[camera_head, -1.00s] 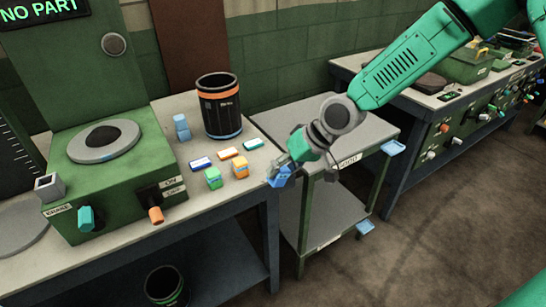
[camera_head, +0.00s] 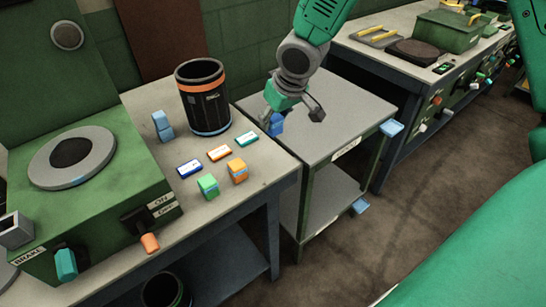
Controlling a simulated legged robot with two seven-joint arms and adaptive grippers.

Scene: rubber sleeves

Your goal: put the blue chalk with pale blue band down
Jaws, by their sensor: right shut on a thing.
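My right gripper (camera_head: 283,112) is shut on a small blue block, the chalk (camera_head: 277,125). It hangs over the left side of the grey cart's top (camera_head: 345,110), near the table's right edge. The gripper partly hides the chalk. I cannot make out its pale band or whether it touches the cart. Another blue chalk-like piece (camera_head: 162,125) stands upright on the table beside the black bin. My left gripper is not in view.
On the table (camera_head: 238,195) are a black bin with an orange band (camera_head: 205,115), green (camera_head: 208,186) and orange (camera_head: 238,171) blocks, and several small flat boxes (camera_head: 219,153). A green machine (camera_head: 90,210) stands at left. The cart top's right side is clear.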

